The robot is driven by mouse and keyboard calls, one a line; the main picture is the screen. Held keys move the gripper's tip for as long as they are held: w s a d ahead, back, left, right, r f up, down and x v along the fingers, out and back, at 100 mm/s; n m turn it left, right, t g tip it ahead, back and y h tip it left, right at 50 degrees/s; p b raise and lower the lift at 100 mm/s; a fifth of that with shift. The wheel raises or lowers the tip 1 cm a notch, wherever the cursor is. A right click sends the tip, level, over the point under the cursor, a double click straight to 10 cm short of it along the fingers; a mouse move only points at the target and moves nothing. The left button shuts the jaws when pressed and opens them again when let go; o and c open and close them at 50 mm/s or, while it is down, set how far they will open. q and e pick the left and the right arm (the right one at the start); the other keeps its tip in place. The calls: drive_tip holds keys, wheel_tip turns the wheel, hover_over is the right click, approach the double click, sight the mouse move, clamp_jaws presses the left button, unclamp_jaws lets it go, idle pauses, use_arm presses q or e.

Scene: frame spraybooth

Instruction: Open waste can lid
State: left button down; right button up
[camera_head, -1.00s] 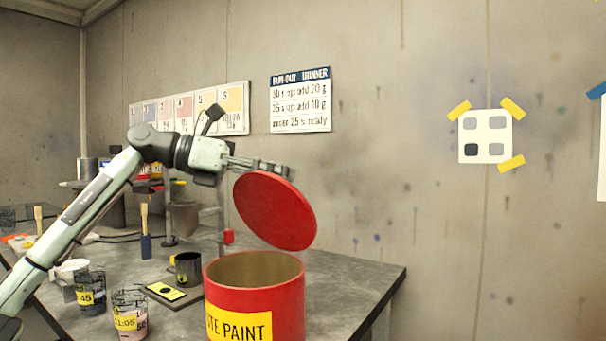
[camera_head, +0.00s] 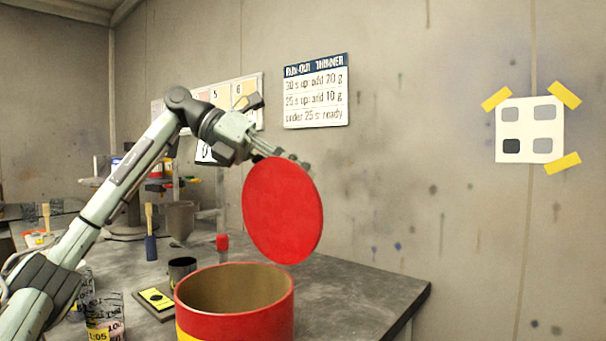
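The red waste paint can (camera_head: 250,325) stands on the grey table in front, its round mouth open and its tan inside showing. Its red round lid (camera_head: 283,212) stands steeply tilted above the back right of the rim. The lid's lower edge is near the rim; I cannot see a hinge. My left gripper (camera_head: 285,156) reaches in from the left and is at the lid's top edge, touching it or very close. Its fingertips are partly hidden and small, so I cannot tell whether they pinch the lid. My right gripper is not in view.
The table (camera_head: 370,295) is clear right of the can. A wall stands behind.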

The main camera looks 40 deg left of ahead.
use_arm(q)
drive_tip(key=shift+a+f, duration=0.2)
drive_tip(key=shift+f, duration=0.5)
drive_tip(key=c, duration=1.8)
unclamp_jaws()
drive_tip(key=shift+c, duration=0.2)
drive_tip(key=o, duration=0.6)
drive_tip(key=shift+a+f, duration=0.1)
drive_tip(key=shift+a, duration=0.15)
drive_tip(key=shift+o, duration=0.2)
drive_tip(key=v, duration=1.2)
drive_tip(key=shift+r, duration=0.35)
